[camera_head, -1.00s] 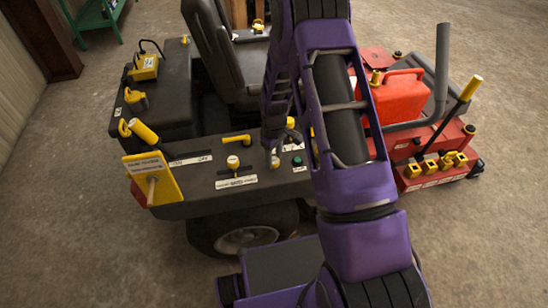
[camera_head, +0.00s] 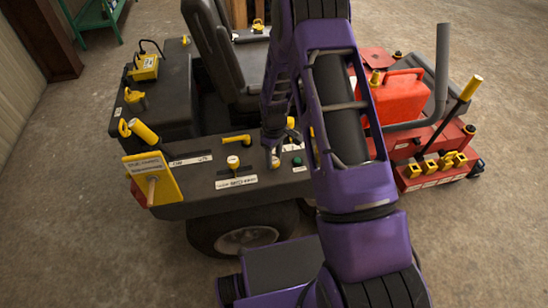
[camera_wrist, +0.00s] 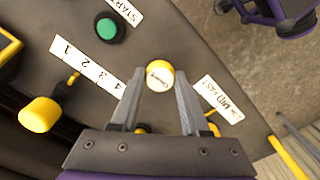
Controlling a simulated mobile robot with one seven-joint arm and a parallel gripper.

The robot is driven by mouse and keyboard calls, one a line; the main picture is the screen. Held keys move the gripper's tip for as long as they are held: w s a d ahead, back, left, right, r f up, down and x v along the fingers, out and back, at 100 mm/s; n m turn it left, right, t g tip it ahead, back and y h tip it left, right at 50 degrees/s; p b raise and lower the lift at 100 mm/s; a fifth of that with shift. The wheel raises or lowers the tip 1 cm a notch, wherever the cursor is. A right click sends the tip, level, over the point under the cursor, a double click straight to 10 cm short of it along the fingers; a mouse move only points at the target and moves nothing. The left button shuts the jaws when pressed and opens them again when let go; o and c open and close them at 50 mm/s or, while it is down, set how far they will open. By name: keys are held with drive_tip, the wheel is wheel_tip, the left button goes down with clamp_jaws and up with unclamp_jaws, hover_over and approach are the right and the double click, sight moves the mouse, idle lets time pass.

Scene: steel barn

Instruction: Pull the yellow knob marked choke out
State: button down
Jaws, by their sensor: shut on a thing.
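The yellow choke knob (camera_wrist: 159,76) has a round, pale face with dark lettering that reads as choke. It sits between the fingertips of my gripper (camera_wrist: 158,84) in the wrist view, and the fingers are shut on its sides. In the head view my gripper (camera_head: 274,150) reaches down to the dark panel (camera_head: 200,206), left of a green button (camera_head: 297,161). There the knob is mostly hidden by the fingers. How far its shaft stands out of the panel cannot be told.
The green button, with a START label (camera_wrist: 124,10), is near the knob. A yellow lever (camera_wrist: 40,113) with a numbered label and another by a MID FAST label (camera_wrist: 217,99) flank my fingers. A red unit with a fuel can (camera_head: 400,98) stands at the right.

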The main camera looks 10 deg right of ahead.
sight(274, 160)
idle(0.4)
wheel_tip(274, 160, up, 3)
drive_tip(key=shift+f+p, duration=0.15)
drive_tip(key=shift+p, duration=0.35)
drive_tip(key=shift+c, duration=1.9)
unclamp_jaws()
wheel_tip(274, 160, up, 17)
drive_tip(key=p, duration=0.1)
drive_tip(key=shift+r+p, duration=0.2)
drive_tip(key=shift+p, duration=0.1)
